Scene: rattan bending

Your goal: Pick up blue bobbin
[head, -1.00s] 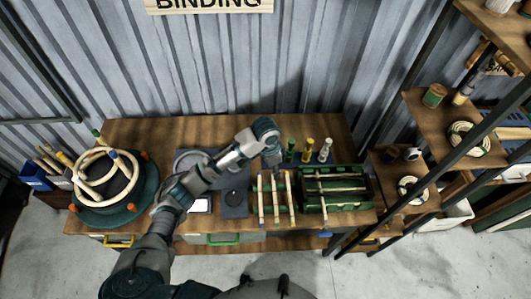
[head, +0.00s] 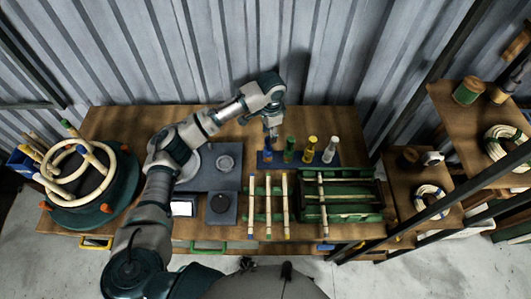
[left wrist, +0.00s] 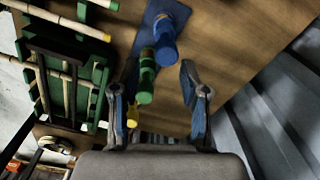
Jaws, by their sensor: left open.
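The blue bobbin (head: 267,155) stands at the left end of a row on a dark blue base (head: 300,162) at the back of the workbench. Green (head: 290,149), yellow (head: 310,148) and white (head: 330,150) bobbins stand to its right. My left gripper (head: 272,133) is open and empty just above the blue bobbin, partly covering it. In the left wrist view, the blue bobbin (left wrist: 166,42) lies ahead, between and beyond the open fingers (left wrist: 158,72). The green bobbin (left wrist: 147,75) is close to one finger. My right gripper is not in view.
Rattan sticks (head: 268,205) lie in front of the bobbins, beside a green crate (head: 345,213). A round form with rattan rings (head: 90,190) stands at the left. Shelves (head: 400,165) are at the right. A corrugated wall (head: 330,60) rises behind the bench.

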